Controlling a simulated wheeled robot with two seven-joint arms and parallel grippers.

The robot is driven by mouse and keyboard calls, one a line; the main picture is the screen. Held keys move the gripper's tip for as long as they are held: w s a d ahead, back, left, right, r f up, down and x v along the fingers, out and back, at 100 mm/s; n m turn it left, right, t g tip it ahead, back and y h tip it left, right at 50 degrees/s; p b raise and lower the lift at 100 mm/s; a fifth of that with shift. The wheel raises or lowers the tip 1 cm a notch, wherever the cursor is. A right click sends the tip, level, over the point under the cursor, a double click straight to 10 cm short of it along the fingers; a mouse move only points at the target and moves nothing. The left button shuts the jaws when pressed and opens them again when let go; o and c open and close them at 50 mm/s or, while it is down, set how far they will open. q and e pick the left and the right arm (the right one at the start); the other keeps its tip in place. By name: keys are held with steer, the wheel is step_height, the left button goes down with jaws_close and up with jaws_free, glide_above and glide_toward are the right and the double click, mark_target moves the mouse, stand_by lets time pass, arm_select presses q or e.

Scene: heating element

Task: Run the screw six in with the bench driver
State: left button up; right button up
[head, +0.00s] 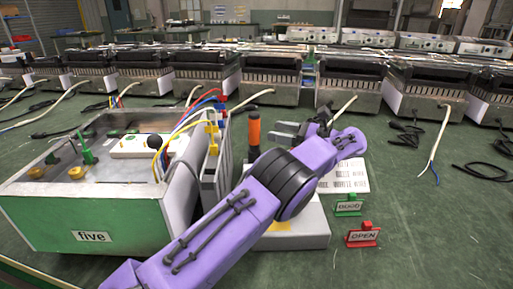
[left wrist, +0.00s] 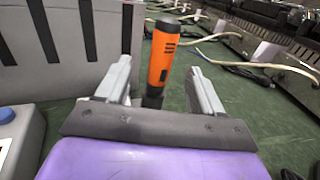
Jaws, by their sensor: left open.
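The bench driver (head: 254,130) has an orange grip and a dark lower part, and stands upright beside the grey side of the bench unit. My left gripper (head: 290,132) is open just to the right of the driver in the head view. In the left wrist view, the driver (left wrist: 162,52) shows between the two spread fingers of my left gripper (left wrist: 162,82), in line with the gap and with no visible contact. I cannot make out screw six. My right gripper is not in view.
A green-fronted unit marked five (head: 92,237) stands at the left with coloured wires. A GOOD sign (head: 348,205), an OPEN sign (head: 362,236) and a printed sheet (head: 345,178) lie at the right of my arm. Heaters with loose cables (head: 270,78) line the back.

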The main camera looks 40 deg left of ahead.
mark_target(254, 139)
arm_select(q)
steer(key=b+x, duration=0.2)
steer(key=x, duration=0.8)
steer(key=shift+a+r, duration=0.15)
steer(key=shift+a, duration=0.25)
steer(key=shift+w, duration=0.1)
steer(key=shift+c, duration=0.3)
jaws_close()
